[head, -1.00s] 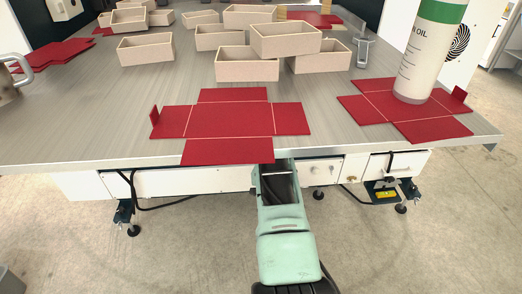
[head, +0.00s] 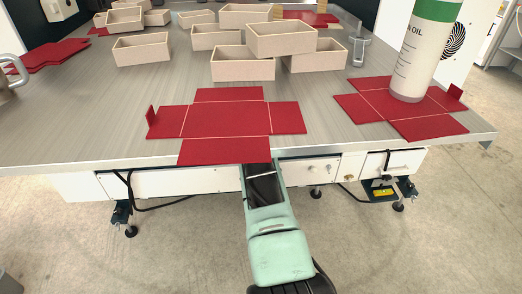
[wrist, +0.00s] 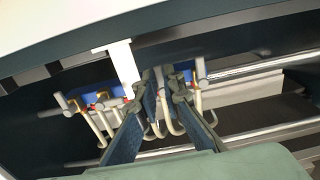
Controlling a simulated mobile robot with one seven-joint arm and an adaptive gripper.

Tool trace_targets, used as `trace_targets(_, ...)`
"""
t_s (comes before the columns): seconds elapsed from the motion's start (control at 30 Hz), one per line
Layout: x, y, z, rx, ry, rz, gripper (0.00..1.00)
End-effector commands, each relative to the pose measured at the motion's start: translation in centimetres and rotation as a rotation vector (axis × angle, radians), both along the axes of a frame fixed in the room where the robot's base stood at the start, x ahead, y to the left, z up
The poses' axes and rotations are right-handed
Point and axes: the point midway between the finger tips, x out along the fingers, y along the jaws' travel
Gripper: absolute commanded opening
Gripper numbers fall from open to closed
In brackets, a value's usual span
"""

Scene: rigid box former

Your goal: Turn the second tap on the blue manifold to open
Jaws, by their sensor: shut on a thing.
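The blue manifold (wrist: 90,99) shows in the wrist view under the bench, tilted in the picture, with pale curved pipes hanging below it. Its middle is hidden behind a white bracket and my fingers; another blue part (wrist: 186,71) shows to the right. My gripper (wrist: 163,85) has its two dark fingers at the manifold's middle, shut on a small part there, which looks like a tap. The fingers hide most of it, so its place in the row and handle angle are unclear. In the head view, the gripper and manifold are hidden beneath the bench.
The white bracket (wrist: 123,66) hangs close left of my fingers. A pale rail (wrist: 250,92) runs behind on the right. Above, the bench (head: 60,135) carries a flat red box blank (head: 215,118), several open boxes (head: 243,64) and a large oil bottle (head: 420,60).

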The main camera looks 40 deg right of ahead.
Motion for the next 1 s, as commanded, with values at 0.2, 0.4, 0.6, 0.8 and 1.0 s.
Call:
trace_targets(0.2,-0.2,0.1,-0.2,0.002,0.005,0.0,0.1)
trace_targets(0.4,-0.1,0.0,-0.1,0.002,0.003,0.0,0.25)
trace_targets(0.6,-0.1,0.0,-0.1,0.001,0.002,0.0,0.25)
trace_targets(0.8,-1.3,0.8,-0.2,0.002,0.003,0.0,0.25)
trace_targets(1.0,-4.6,2.8,-0.2,0.003,0.005,0.0,0.25)
